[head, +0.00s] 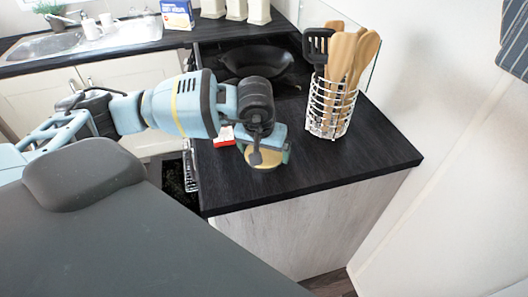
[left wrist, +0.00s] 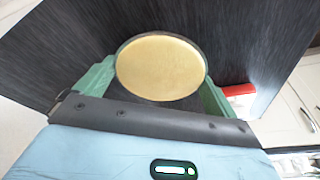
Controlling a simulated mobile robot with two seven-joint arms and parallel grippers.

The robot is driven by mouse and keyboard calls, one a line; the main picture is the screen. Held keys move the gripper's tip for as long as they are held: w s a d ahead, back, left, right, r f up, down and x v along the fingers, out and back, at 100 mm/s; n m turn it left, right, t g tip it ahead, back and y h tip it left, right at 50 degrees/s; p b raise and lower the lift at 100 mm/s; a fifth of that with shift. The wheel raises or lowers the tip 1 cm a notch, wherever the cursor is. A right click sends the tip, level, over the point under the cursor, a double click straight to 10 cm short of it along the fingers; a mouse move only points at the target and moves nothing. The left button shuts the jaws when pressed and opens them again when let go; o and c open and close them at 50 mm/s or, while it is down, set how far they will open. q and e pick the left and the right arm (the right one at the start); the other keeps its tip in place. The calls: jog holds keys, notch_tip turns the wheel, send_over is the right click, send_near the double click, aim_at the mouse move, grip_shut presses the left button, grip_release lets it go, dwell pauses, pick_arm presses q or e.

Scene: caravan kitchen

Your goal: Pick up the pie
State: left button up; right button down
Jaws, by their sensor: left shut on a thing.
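The pie (head: 264,157) is a round, pale yellow disc at the black countertop's near part in the head view. It also shows in the left wrist view (left wrist: 160,67), with a thin dark rim around its yellow top. My left gripper (head: 268,150) is over it, and its green fingers (left wrist: 158,80) lie on both sides of the pie, shut on it. In the head view the gripper hides part of the pie, and I cannot tell whether it still touches the counter. My right gripper is not in view.
A white wire holder (head: 323,121) with wooden spoons and a black spatula stands right of the pie. A dark pan (head: 258,62) sits behind. A red and white item (head: 224,137) lies just left of the gripper. The counter's front right (head: 360,160) is clear.

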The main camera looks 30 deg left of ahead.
aim_at(264, 151)
pick_arm(q)
jog(key=shift+r, duration=0.55)
notch_tip(264, 151, up, 2)
jog(key=shift+w+r, duration=0.1)
jog(key=shift+r, duration=0.05)
jog(key=s+a+b, duration=0.1)
jog(key=s+a, duration=0.2)
jog(key=a, duration=0.1)
jog(key=s+a, duration=0.3)
jog(key=s+a+r+b, duration=0.1)
jog(key=s+a, duration=0.1)
jog(key=a, duration=0.2)
jog(key=shift+s+a+r+b, duration=0.1)
jog(key=shift+s+a+b, duration=0.2)
jog(key=shift+s+b, duration=0.1)
jog(key=shift+s+a+r, duration=0.2)
jog(key=shift+s+a, duration=0.25)
jog(key=shift+a, duration=0.15)
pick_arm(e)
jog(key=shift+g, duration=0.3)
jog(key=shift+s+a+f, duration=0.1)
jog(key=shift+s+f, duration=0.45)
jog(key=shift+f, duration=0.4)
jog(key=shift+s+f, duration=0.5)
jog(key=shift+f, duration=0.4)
